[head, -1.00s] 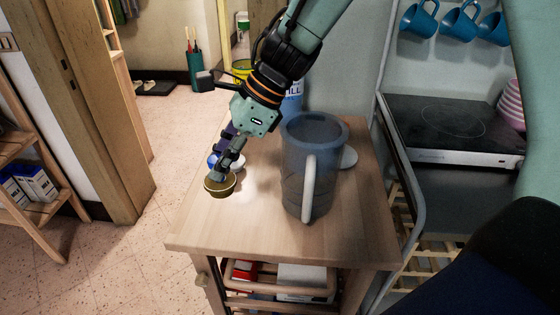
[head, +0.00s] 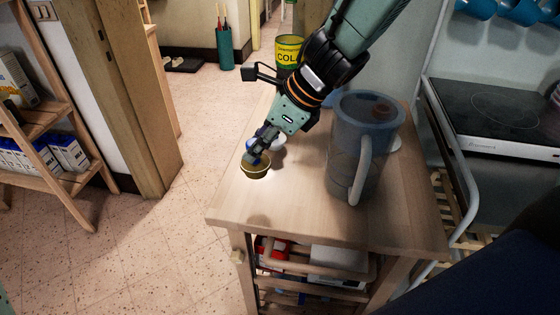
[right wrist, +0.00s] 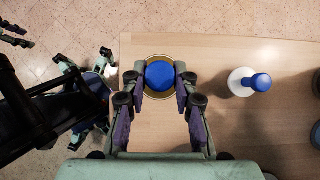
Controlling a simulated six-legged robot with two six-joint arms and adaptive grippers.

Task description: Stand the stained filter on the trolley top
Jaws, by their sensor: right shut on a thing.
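The stained filter (head: 256,171) is a short brownish cup with a golden rim and a blue knob. My right gripper (head: 254,156) is shut on its knob from above. In the right wrist view the stained filter (right wrist: 160,77) shows between the fingers (right wrist: 160,76). It looks about upright, inside the left edge of the trolley top (head: 300,215). A separate dark shadow lies nearer the front, so the filter appears to be above the wood, though the gap is hard to judge.
A grey-blue jug (head: 350,150) stands further right. The trolley's front left is clear. A hob (head: 490,115) lies beyond.

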